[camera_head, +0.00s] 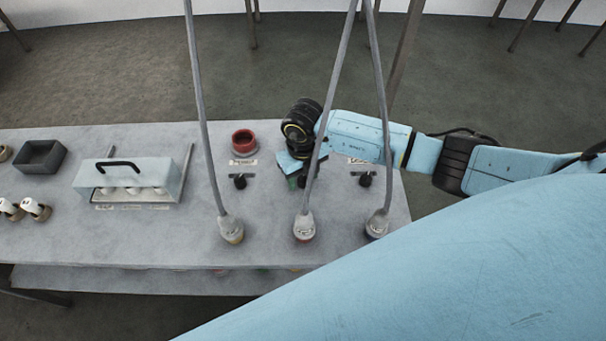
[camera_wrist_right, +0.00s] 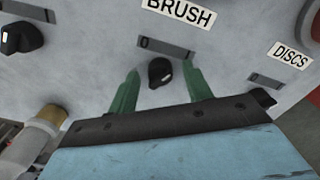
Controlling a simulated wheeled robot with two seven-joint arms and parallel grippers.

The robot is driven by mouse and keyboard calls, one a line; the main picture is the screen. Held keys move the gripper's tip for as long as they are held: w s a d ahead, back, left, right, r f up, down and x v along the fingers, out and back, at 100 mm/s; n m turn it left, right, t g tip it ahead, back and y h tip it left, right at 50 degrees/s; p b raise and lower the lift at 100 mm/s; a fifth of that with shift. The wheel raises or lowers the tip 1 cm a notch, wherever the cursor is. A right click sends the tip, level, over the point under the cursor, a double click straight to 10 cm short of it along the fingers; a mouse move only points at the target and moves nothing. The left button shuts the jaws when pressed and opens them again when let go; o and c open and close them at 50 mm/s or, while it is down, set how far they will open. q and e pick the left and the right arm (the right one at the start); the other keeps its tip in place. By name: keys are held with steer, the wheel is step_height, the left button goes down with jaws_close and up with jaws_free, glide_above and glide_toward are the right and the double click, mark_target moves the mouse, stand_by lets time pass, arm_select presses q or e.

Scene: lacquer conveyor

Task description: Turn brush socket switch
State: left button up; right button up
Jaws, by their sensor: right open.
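The brush socket switch is a small black rotary knob (camera_wrist_right: 160,72) below the BRUSH label (camera_wrist_right: 180,12) in the right wrist view. A small plate marked 0 (camera_wrist_right: 165,48) is just above it. My right gripper (camera_wrist_right: 161,80) has its green fingers apart, one on each side of the knob. I cannot tell whether either finger touches it. In the head view my right gripper (camera_head: 293,177) is low over the grey table, between two other black knobs, and it and the arm hide the brush switch there. My left gripper is not in view.
Other black knobs stand left (camera_head: 239,181) and right (camera_head: 365,180). Three grey cable plugs (camera_head: 231,229) (camera_head: 304,228) (camera_head: 377,224) stand in front, cables rising past my arm. A handled box (camera_head: 170,176) is further left.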

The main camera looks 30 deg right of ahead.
steer(key=c, duration=1)
steer(key=shift+o, duration=0.2)
steer(key=shift+n, duration=0.3)
steer(key=n+b, duration=0.3)
steer(key=n, duration=0.2)
steer(key=shift+f, duration=0.1)
steer(key=n+b, duration=0.3)
steer(key=n, duration=0.3)
steer(key=shift+b, duration=0.3)
steer(key=shift+n, duration=0.3)
steer(key=o, duration=1)
steer(key=shift+c, duration=0.2)
